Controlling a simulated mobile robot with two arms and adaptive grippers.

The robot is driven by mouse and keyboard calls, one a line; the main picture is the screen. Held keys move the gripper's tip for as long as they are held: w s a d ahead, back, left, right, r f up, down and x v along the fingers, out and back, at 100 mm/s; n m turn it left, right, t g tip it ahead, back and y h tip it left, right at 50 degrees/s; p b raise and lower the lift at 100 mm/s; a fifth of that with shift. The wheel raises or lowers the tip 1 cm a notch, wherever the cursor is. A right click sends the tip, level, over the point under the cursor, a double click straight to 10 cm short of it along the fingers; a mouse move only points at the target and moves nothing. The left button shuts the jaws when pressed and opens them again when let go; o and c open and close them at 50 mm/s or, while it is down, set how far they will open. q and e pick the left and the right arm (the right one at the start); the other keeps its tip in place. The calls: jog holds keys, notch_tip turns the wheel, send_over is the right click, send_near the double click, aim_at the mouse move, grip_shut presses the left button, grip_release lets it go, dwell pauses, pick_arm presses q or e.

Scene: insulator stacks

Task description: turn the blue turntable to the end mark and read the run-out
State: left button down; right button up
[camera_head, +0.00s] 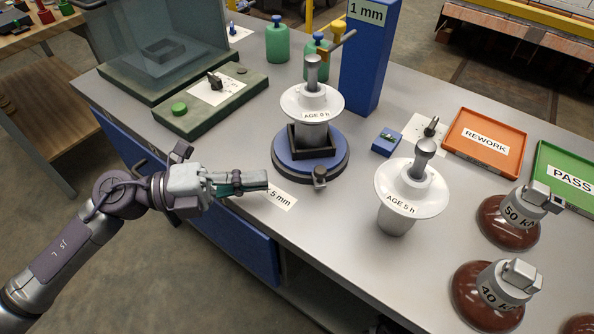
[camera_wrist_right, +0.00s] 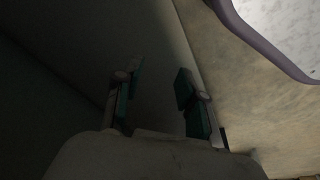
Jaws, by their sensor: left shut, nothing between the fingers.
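The blue turntable (camera_head: 283,153) sits on a dark round base on the grey bench. A white-disc insulator labelled "AGE 8 h" (camera_head: 314,104) stands upright in a dark square holder on it. A dark knob (camera_head: 320,176) is at the turntable's front edge. A brass-coloured arm (camera_head: 334,44) reaches from beside the blue "1 mm" column (camera_head: 371,60) toward the insulator's top. My left gripper (camera_head: 266,181) is shut and empty, just left of the knob, over a partly covered "5 mm" label (camera_head: 282,198). My right gripper (camera_wrist_right: 158,85) is open and empty in the dark right wrist view. No end mark is readable.
A second insulator, "AGE 5 h" (camera_head: 410,188), stands right of the turntable. The orange REWORK tray (camera_head: 464,158), green PASS tray (camera_head: 548,189) and red-brown based weights (camera_head: 509,223) are farther right. A green pad (camera_head: 168,119) lies to the left.

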aim_at(314, 174)
pick_arm(q)
jog(key=d, duration=0.5)
jog(key=w+d, duration=0.1)
jog(key=d, duration=0.1)
jog(key=shift+w+d+p, duration=0.1)
jog(key=shift+d+p, duration=0.05)
jog(key=shift+p, duration=0.2)
pick_arm(e)
jog(key=f, duration=0.1)
jog(key=s+f, duration=0.1)
jog(key=shift+s+f, duration=0.1)
jog(key=shift+f, duration=0.25)
